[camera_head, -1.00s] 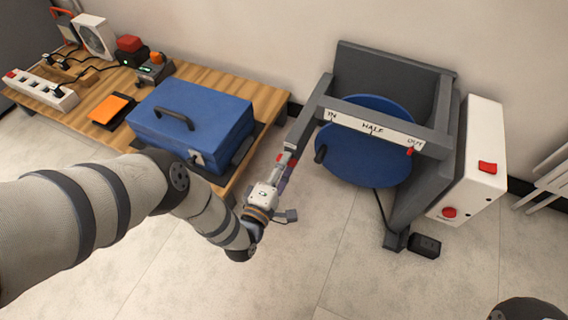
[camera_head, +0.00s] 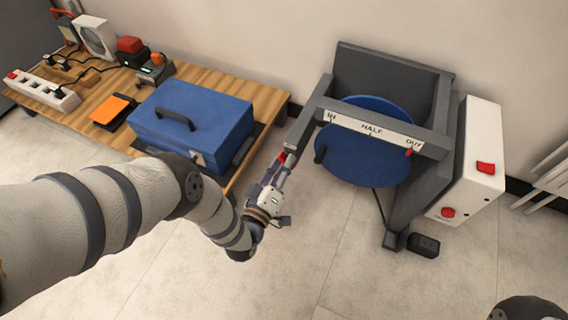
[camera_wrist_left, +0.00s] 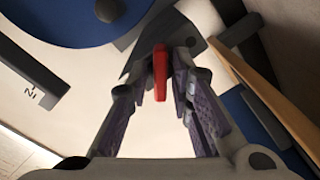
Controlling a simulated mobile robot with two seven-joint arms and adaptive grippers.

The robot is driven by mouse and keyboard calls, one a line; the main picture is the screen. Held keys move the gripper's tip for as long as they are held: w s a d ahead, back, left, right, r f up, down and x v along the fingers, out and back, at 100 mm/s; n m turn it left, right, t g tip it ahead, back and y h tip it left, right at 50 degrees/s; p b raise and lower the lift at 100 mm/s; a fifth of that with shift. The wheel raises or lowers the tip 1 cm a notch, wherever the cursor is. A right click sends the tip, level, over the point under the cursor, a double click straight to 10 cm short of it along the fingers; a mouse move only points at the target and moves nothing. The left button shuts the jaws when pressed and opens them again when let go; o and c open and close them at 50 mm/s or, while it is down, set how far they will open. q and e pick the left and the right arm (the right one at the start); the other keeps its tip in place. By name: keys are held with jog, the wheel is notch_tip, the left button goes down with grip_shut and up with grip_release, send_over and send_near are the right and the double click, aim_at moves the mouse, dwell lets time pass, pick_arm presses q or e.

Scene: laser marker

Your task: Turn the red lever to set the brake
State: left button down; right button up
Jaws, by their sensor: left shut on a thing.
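The red lever (camera_head: 281,158) sits at the left side of the grey frame (camera_head: 300,130), low on its left post. In the left wrist view the red lever (camera_wrist_left: 160,72) stands between the two finger pads. My left gripper (camera_head: 277,170) is at the lever and shut on it; it also shows in the left wrist view (camera_wrist_left: 166,88). The fingers partly hide the lever in the head view. The blue disc (camera_head: 365,165) sits inside the frame, behind a white strip (camera_head: 372,127) marked IN, HALF and OUT, with a small red pointer (camera_head: 409,152) at OUT.
A wooden table (camera_head: 268,97) at the left carries a blue case (camera_head: 200,115), an orange-topped device (camera_head: 110,108) and a power strip (camera_head: 45,92). A white box with red buttons (camera_head: 475,150) adjoins the frame's right. A black pedal (camera_head: 423,245) lies on the floor.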

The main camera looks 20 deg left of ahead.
pick_arm(q)
jog(key=shift+s+m, duration=0.1)
jog(key=shift+m, duration=4.8)
jog(key=shift+f, duration=0.1)
jog(key=c, duration=1.7)
grip_release()
jog(key=s, duration=1.2)
jog(key=shift+a, duration=0.25)
jog(key=shift+p, duration=0.3)
